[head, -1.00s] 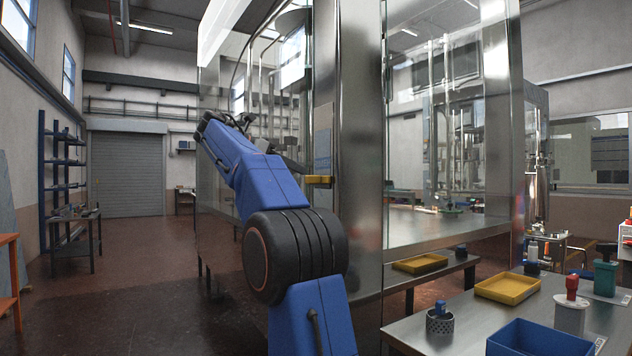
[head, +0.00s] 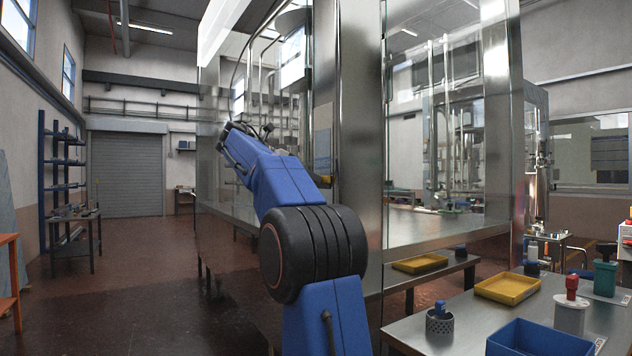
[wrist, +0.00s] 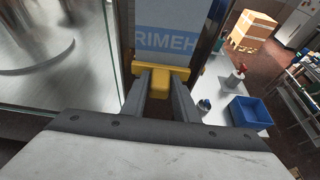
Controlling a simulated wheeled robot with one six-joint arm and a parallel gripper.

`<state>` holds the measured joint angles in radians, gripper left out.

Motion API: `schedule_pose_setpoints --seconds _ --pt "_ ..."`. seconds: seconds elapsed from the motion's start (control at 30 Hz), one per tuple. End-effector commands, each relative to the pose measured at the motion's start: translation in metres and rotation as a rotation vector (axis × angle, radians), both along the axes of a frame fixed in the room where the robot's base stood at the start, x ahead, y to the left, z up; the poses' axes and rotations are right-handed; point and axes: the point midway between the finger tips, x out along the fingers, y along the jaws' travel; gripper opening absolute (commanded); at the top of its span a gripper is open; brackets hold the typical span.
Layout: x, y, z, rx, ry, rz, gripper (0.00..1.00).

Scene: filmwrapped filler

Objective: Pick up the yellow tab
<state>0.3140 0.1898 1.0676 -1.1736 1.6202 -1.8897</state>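The yellow tab (wrist: 161,71) shows in the wrist view as a wide bar with a short stem toward me, in front of a blue and white printed panel. My gripper (wrist: 161,84) has its two grey fingers on either side of the stem. I cannot tell whether they press on it or stand slightly clear. In the head view the yellow tab (head: 325,181) shows only in part beside the steel post, behind my blue arm. My fingers are hidden there.
A glass and steel machine enclosure (head: 356,130) stands close to my arm. At the lower right a bench holds a blue bin (head: 537,340), a yellow tray (head: 507,288) and a perforated metal cup (head: 440,321). The floor at left is open.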

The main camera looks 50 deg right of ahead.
Motion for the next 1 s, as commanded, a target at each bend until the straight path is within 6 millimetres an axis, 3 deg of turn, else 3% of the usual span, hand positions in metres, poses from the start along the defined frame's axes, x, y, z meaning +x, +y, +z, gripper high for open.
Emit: schedule_pose_setpoints --seconds 0.03,0.1,0.47,1.0 --pt "0.000 0.000 0.000 0.000 0.000 0.000 0.14" --pt "0.000 0.000 0.000 0.000 0.000 0.000 0.00" --pt "0.001 0.002 0.004 0.000 0.000 0.001 0.00" --pt "0.002 0.004 0.062 -0.001 -0.002 0.000 0.00"
